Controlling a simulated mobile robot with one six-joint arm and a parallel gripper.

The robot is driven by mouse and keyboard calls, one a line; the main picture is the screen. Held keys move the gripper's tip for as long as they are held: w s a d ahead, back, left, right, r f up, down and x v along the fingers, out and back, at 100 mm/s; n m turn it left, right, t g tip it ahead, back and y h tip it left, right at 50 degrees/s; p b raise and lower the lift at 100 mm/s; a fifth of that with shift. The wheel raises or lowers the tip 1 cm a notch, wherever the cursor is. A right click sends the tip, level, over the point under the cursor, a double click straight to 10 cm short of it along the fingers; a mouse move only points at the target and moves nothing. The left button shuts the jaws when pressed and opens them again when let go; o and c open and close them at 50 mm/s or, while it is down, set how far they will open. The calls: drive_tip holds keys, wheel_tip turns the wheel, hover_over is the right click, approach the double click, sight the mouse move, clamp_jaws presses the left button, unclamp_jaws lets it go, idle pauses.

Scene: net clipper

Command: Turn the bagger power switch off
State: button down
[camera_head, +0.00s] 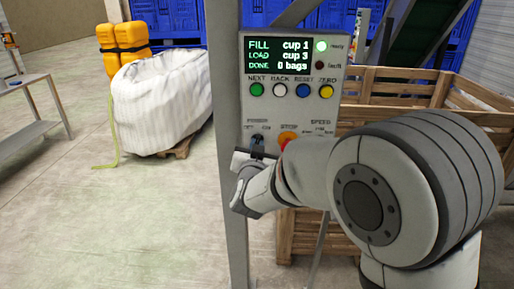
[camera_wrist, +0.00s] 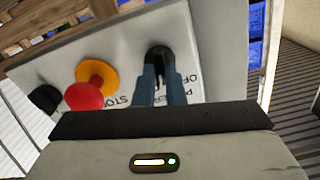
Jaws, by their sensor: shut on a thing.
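The grey control panel (camera_head: 290,104) stands on a post in the middle of the head view. Its power switch is a small black knob (camera_wrist: 158,50) at the panel's lower left, under the POWER label. My gripper (camera_head: 257,146) is at this switch, and in the wrist view its two dark fingers (camera_wrist: 159,68) are closed on the knob from both sides. The fingers hide part of the knob and of the printed label, so I cannot tell which way the switch points. The display (camera_head: 277,54) is lit, and the green ready lamp (camera_head: 320,46) glows.
A red stop button (camera_wrist: 84,96) with a yellow collar sits beside the switch, close to my fingers. A black speed knob (camera_wrist: 44,99) is beyond it. Coloured buttons line the panel above. A wooden crate (camera_head: 400,82) stands behind, a white bulk bag (camera_head: 160,100) to the left.

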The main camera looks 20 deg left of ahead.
drive_tip(key=n+p, duration=0.3)
drive_tip(key=n, duration=0.8)
drive_tip(key=shift+a+f, duration=0.1)
drive_tip(key=shift+n, duration=0.3)
idle(0.3)
drive_tip(key=c, duration=1.5)
unclamp_jaws()
drive_tip(key=v, duration=0.8)
drive_tip(key=shift+b, duration=0.35)
drive_tip(key=shift+w+a, duration=0.1)
